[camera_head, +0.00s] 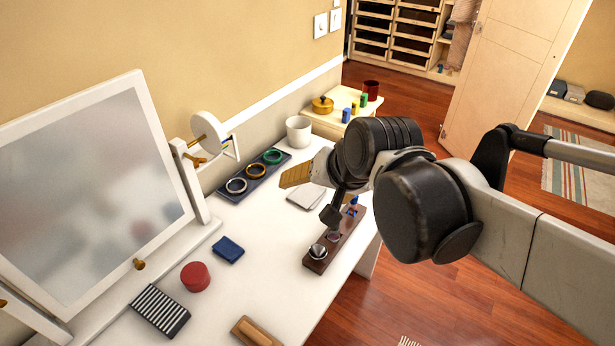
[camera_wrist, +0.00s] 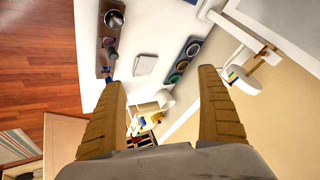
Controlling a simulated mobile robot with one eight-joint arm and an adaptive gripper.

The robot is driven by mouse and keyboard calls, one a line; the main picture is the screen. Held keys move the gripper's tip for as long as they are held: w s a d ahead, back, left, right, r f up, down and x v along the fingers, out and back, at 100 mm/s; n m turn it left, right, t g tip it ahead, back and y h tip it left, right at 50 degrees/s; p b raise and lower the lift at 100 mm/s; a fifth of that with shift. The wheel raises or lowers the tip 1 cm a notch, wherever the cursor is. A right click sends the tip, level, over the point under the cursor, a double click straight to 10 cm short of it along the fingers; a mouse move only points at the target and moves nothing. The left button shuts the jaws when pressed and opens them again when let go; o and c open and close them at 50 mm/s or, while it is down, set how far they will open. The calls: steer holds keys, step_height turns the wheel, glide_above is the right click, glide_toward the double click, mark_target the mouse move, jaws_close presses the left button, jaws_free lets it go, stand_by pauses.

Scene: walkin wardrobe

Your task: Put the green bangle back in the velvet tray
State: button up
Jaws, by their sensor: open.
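The green bangle (camera_head: 273,156) lies in the far end compartment of the dark velvet tray (camera_head: 219,193), on the white table beside the wall. A gold bangle (camera_head: 255,170) and a silver-white bangle (camera_head: 237,185) lie in the same tray. My gripper (camera_head: 297,174) is above the table, to the right of the tray in the head view. In the wrist view its two yellow fingers (camera_wrist: 162,82) are wide apart with nothing between them.
A white mug (camera_head: 298,130) stands beyond the tray. A pale flat notebook (camera_head: 306,196) and a brown holder (camera_head: 317,266) lie to its right. A framed mirror (camera_head: 90,190), blue box (camera_head: 229,249) and red round box (camera_head: 195,276) are nearer. A wooden side table (camera_head: 330,119) stands behind.

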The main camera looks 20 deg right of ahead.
steer(key=s+d+f+n+h, duration=0.1)
steer(key=s+f+n, duration=0.1)
steer(key=s+n, duration=0.3)
steer(key=s, duration=0.2)
steer(key=shift+s+d+f, duration=0.15)
steer(key=shift+s+f, duration=0.1)
steer(key=shift+s, duration=0.15)
stand_by(0.6)
